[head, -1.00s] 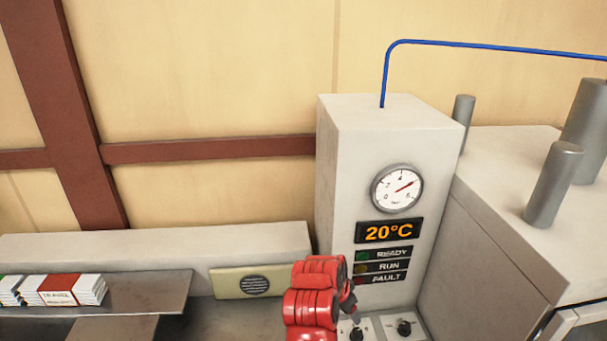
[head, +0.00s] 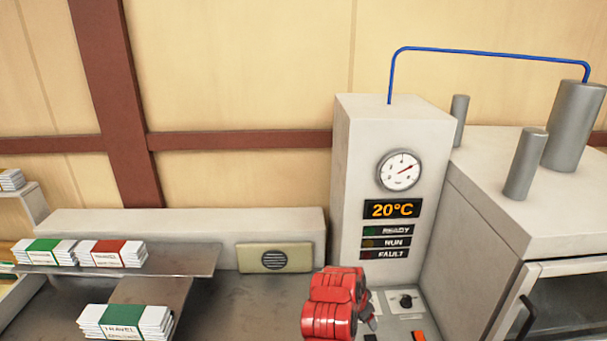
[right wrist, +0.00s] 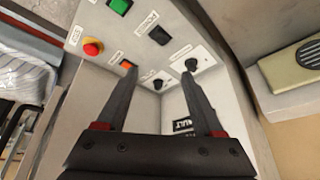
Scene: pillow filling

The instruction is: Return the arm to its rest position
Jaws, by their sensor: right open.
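My right arm (head: 335,300) shows as red links at the lower middle of the head view, in front of the control cabinet (head: 350,150). The fingers are over the control panel, which has black knobs (right wrist: 191,64), an orange switch (right wrist: 127,64), a green button (right wrist: 119,6) and a red emergency button (right wrist: 93,47). Whether the fingertips touch the panel I cannot tell. My left gripper is out of view.
The cabinet has a gauge (head: 400,171) and a display (head: 392,209) reading 20°C. A machine with a glass door (head: 570,310) stands at the right. Stacks of banded white packs (head: 112,253) lie on a metal shelf (head: 190,260) at the left; another stack (head: 125,321) lies lower.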

